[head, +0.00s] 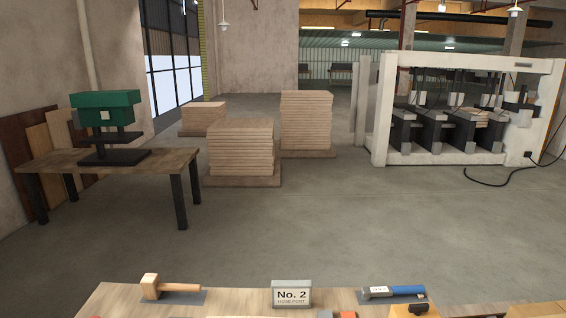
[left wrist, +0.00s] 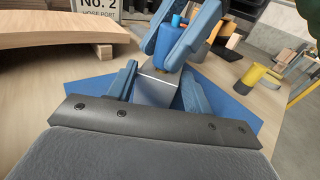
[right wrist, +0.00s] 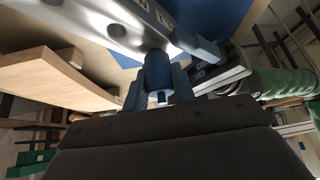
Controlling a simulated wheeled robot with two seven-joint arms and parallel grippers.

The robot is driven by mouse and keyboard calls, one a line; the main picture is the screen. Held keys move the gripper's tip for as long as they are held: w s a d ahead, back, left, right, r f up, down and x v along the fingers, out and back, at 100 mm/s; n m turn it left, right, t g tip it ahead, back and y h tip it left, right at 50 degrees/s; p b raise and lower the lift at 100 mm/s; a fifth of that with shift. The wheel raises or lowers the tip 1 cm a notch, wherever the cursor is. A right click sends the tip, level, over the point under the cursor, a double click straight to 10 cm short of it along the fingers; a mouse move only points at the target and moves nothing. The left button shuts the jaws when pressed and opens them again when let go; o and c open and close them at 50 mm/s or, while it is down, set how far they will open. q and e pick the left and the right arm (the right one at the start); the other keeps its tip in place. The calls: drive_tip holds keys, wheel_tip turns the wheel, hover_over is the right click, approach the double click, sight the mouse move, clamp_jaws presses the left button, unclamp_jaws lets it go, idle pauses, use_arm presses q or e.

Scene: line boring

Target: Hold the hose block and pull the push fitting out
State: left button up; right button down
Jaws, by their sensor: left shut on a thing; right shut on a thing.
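In the left wrist view my left gripper (left wrist: 158,92) is shut on the silver-grey hose block (left wrist: 155,88), with a blue finger on each side of it. The blue push fitting (left wrist: 175,42) stands at the block's upper end, with a little brass colour showing where it meets the block. My right gripper (right wrist: 158,88) is shut on the fitting, which shows as a dark blue cylinder in the right wrist view (right wrist: 158,68). The block (right wrist: 125,28) shows there as a pale bar with partly readable lettering. How deep the fitting sits is hidden. Neither gripper shows in the head view.
A blue mat (left wrist: 80,90) lies under the block on the wooden bench. A curved wooden piece (left wrist: 65,28) and the No. 2 hose port sign (head: 292,294) are close by. A mallet (head: 165,288) lies on the bench.

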drive_tip(key=shift+r, duration=0.9)
drive_tip(key=shift+r, duration=2.8)
use_arm(q)
drive_tip(key=o, duration=1.7)
